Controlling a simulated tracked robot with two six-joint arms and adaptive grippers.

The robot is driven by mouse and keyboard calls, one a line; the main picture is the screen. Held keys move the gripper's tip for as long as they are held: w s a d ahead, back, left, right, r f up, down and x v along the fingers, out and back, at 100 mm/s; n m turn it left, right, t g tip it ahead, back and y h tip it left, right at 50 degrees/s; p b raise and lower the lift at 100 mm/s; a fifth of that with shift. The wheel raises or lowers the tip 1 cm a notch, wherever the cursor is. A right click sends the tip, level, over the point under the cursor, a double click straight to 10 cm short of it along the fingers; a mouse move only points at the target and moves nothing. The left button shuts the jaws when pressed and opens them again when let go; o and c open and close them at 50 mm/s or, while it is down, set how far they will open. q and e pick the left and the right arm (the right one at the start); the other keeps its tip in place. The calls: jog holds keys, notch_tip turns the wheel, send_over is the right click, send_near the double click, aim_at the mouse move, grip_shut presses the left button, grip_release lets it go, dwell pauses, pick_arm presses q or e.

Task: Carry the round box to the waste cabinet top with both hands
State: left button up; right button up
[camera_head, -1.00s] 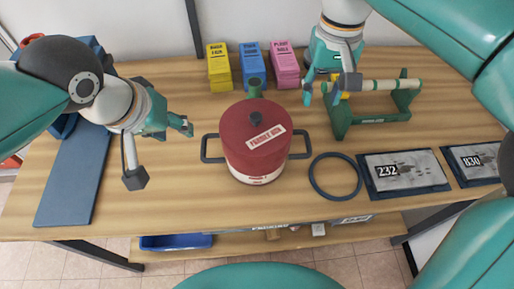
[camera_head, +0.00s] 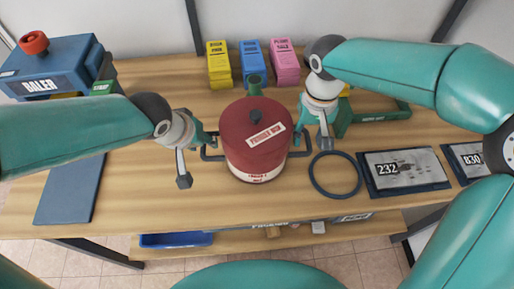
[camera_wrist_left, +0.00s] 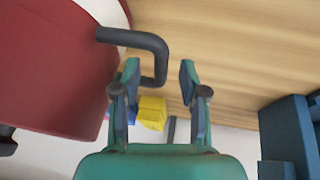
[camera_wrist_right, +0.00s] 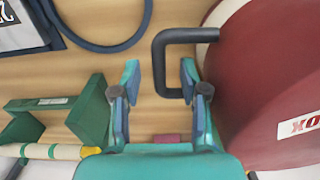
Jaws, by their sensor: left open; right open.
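The round box (camera_head: 252,145) is a dark red pot-like container with a black knob, a pale label and a dark loop handle on each side. It stands upright on the table. My left gripper (camera_head: 208,138) is open at its left handle; in the left wrist view the fingers (camera_wrist_left: 157,80) stand either side of the handle's outer bar (camera_wrist_left: 158,62). My right gripper (camera_head: 304,136) is open at the right handle; in the right wrist view the fingers (camera_wrist_right: 158,80) also straddle the handle bar (camera_wrist_right: 160,62). I cannot identify the waste cabinet top in these views.
Yellow, blue and pink boxes (camera_head: 285,66) stand behind the round box. A blue baler (camera_head: 55,72) is at the back left. A dark ring (camera_head: 335,190) and a 232 plate (camera_head: 402,172) lie to the right. A green stand (camera_head: 385,111) is behind my right gripper.

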pick_arm(q)
jog(key=shift+x, duration=1.05)
pick_arm(e)
jog(key=shift+f, duration=1.05)
pick_arm(q)
grip_shut()
pick_arm(e)
grip_shut()
